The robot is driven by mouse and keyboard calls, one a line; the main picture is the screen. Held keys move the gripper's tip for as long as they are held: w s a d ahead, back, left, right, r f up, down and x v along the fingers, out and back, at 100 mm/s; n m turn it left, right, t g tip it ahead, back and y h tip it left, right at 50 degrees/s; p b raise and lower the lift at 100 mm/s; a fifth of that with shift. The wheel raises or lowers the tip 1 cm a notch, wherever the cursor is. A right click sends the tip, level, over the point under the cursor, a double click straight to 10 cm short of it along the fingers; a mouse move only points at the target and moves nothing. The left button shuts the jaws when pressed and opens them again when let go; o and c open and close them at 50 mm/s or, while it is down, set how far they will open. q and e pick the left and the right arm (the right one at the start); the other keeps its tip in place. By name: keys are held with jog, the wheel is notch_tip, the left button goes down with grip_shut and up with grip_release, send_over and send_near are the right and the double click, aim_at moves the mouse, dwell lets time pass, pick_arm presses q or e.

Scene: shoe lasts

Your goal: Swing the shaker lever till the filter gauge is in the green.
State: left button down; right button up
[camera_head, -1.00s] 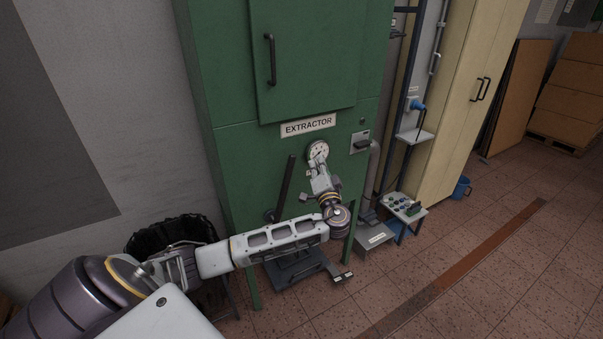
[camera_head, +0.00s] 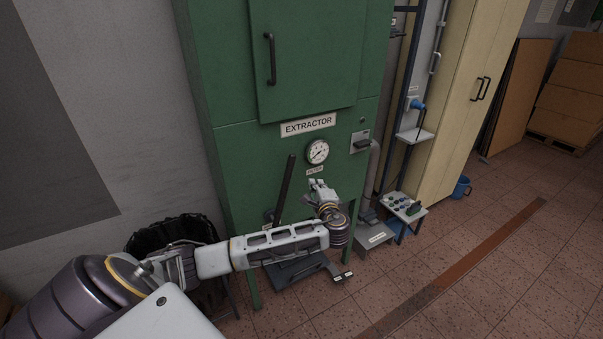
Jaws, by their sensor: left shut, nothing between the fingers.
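The green extractor cabinet (camera_head: 235,155) stands in front of me. Its round white filter gauge (camera_head: 317,151) is now in clear view under the EXTRACTOR sign; the needle is too small to read surely. The dark shaker lever (camera_head: 286,188) rises from a pivot low on the cabinet front and leans slightly right at its top. My left gripper (camera_head: 317,184) is just below the gauge and to the right of the lever, apart from it. Its fingers are shut on nothing. My left forearm hides the lower cabinet front. My right gripper is not in view.
A black-lined bin (camera_head: 165,232) stands left of the cabinet. A grey switch box (camera_head: 360,142) is on the cabinet's right. A small panel with knobs (camera_head: 404,207) and a blue bucket (camera_head: 461,187) are farther right. The tiled floor at the right is open.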

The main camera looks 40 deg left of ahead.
pick_arm(q)
jog(key=shift+m, duration=0.5)
jog(key=shift+w+a, duration=0.1)
jog(key=shift+r+x, duration=0.45)
jog(key=shift+x, duration=4.4)
jog(key=s, duration=0.1)
jog(key=s+a+p, duration=0.1)
jog(key=s+p, duration=0.1)
jog(key=shift+s+a+r, duration=0.15)
jog(key=shift+s+a, duration=0.1)
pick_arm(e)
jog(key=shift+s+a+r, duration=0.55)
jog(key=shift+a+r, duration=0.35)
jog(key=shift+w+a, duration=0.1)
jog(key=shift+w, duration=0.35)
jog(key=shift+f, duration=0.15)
